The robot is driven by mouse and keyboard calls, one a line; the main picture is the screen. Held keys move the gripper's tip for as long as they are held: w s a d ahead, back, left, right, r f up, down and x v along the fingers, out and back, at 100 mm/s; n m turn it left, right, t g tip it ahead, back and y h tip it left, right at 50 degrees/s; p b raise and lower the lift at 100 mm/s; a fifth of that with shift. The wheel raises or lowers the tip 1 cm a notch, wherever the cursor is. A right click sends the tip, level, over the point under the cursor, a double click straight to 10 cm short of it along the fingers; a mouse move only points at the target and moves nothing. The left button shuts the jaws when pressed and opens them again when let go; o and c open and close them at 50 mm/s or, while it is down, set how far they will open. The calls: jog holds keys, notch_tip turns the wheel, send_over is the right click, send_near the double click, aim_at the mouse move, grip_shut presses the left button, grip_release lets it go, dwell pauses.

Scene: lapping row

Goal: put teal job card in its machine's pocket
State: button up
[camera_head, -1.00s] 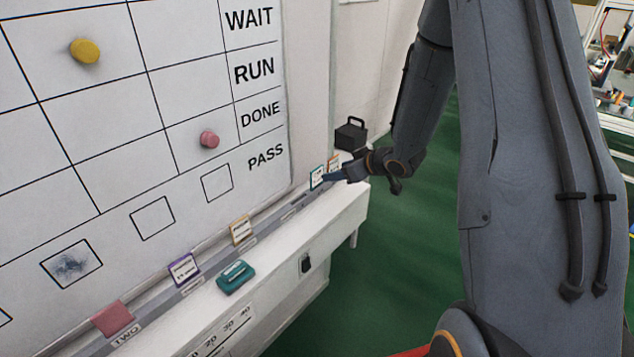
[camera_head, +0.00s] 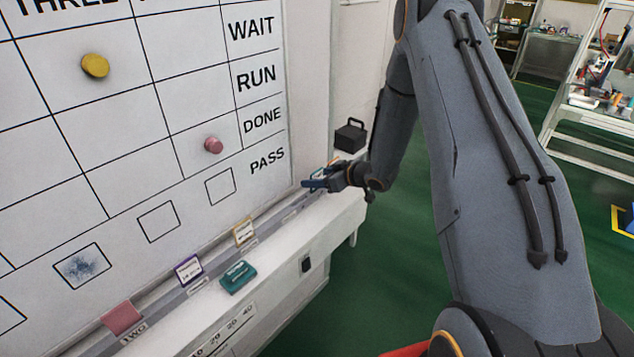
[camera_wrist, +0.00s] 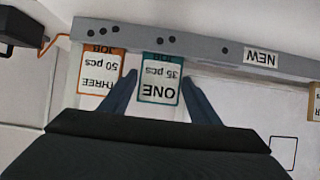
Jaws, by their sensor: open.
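The teal job card (camera_wrist: 159,80) stands in the grey rail (camera_wrist: 205,50) in the wrist view, reading "ONE" and "35 pcs" upside down. My gripper (camera_wrist: 157,92) is open, with one blue finger on each side of the teal card. I cannot tell whether the fingers touch it. In the head view my gripper (camera_head: 315,184) is at the far right end of the ledge and hides most of the card. An orange-edged card (camera_wrist: 100,75) reading "THREE" and "50 pcs" stands just left of the teal one.
A teal block (camera_head: 238,277) lies on the white ledge (camera_head: 290,255). A black box (camera_head: 350,136) sits beyond my gripper. The whiteboard (camera_head: 60,135) rises behind the ledge.

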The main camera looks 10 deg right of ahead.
jog(key=shift+w, duration=0.15)
jog(key=c, duration=0.8)
jog(key=shift+r, duration=0.1)
